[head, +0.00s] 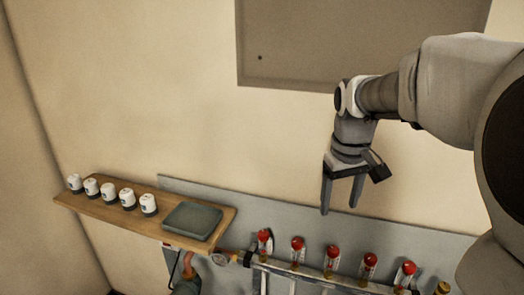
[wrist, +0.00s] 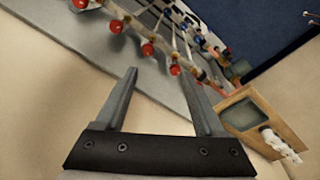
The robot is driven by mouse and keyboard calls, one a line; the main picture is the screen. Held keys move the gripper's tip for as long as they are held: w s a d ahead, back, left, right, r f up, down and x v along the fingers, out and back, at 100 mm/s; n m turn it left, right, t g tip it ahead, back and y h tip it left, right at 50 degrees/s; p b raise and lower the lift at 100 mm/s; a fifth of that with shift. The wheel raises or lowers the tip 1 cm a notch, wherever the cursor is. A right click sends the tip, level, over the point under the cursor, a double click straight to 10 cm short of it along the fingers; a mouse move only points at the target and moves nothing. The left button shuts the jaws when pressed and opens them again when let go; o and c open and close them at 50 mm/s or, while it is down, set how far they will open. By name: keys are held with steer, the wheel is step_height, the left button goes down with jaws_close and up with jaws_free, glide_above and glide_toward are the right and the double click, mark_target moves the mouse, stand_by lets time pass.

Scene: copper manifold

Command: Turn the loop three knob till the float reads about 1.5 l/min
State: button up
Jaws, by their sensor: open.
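A row of several red-capped float gauges (head: 332,251) stands along the copper manifold at the bottom of the head view. The middle one of the row is the third from either end; no loop label can be read. The float readings are too small to tell. Red caps (wrist: 148,49) also run diagonally across the top of the wrist view, with blue knobs (wrist: 182,25) beyond them. My gripper (head: 340,208) is open and empty, fingers pointing down, above the row and touching nothing. In the wrist view its two fingers (wrist: 159,76) are spread apart.
A wooden shelf (head: 160,229) at left carries several white caps (head: 109,190) and a grey-green tray (head: 192,221). A grey backing panel (head: 218,200) stands behind the manifold.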

steer(key=g+p, duration=0.1)
glide_above(334, 249)
step_height(334, 249, down, 2)
steer(key=shift+n+y, duration=0.3)
step_height(334, 249, down, 18)
steer(key=shift+f+p, duration=0.1)
steer(key=shift+p, duration=0.4)
jaws_close()
